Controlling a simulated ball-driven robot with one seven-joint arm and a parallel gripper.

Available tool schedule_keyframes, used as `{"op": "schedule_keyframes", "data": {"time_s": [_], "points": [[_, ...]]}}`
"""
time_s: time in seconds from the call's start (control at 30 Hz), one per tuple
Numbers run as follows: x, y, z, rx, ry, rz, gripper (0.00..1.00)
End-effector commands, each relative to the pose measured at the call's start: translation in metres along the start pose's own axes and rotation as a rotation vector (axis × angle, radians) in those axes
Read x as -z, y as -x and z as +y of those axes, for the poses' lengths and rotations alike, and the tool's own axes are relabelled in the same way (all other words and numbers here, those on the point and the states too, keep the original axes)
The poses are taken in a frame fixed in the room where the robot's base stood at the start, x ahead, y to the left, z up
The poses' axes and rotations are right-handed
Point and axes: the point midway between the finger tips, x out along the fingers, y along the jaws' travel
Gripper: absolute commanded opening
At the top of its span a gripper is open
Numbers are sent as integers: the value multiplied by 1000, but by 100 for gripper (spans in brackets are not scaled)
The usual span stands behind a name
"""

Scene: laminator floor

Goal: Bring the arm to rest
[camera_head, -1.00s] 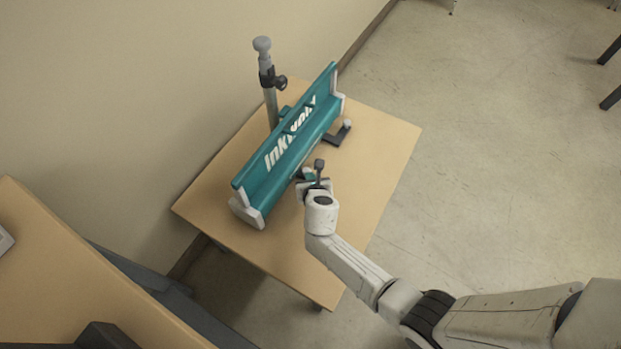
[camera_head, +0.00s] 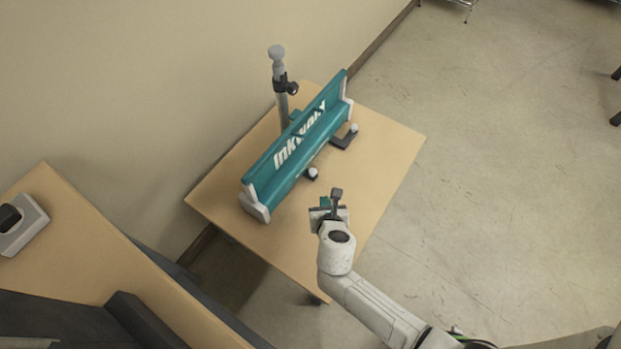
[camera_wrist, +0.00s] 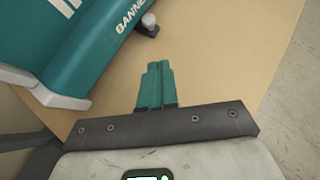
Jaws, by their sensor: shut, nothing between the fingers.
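My gripper (camera_head: 326,203) is over the front part of the small wooden table, in front of the teal machine and apart from it. In the wrist view its teal fingers (camera_wrist: 156,84) are together with nothing between them, over bare tabletop. My arm reaches in from the lower right of the head view and is still extended over the table's front edge.
The teal "Inkwoly" machine (camera_head: 297,150) stands on the wooden table (camera_head: 392,150) with a grey post (camera_head: 281,95) behind it. A wall is behind. Another wooden surface (camera_head: 75,255) with a grey device (camera_head: 20,226) is at the left. Open floor (camera_head: 480,190) lies to the right.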

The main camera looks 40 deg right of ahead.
Motion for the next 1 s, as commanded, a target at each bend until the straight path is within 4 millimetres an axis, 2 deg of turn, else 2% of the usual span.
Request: {"op": "schedule_keyframes", "data": {"time_s": [0.27, 0.37, 0.47, 0.6, 0.7, 0.8, 0.9, 1.0], "points": [[0, 2, 0, 0, 0, 0, 0], [-8, 7, -9, 27, -95, 7, 0], [-21, 20, -31, 96, -340, 28, 0], [-36, 52, -71, 244, -865, 80, 0], [-40, 81, -92, 364, -1244, 126, 0], [-40, 113, -105, 497, -1595, 176, 0], [-40, 149, -110, 645, -1902, 231, 0], [-41, 184, -111, 792, -2135, 280, 0]]}}
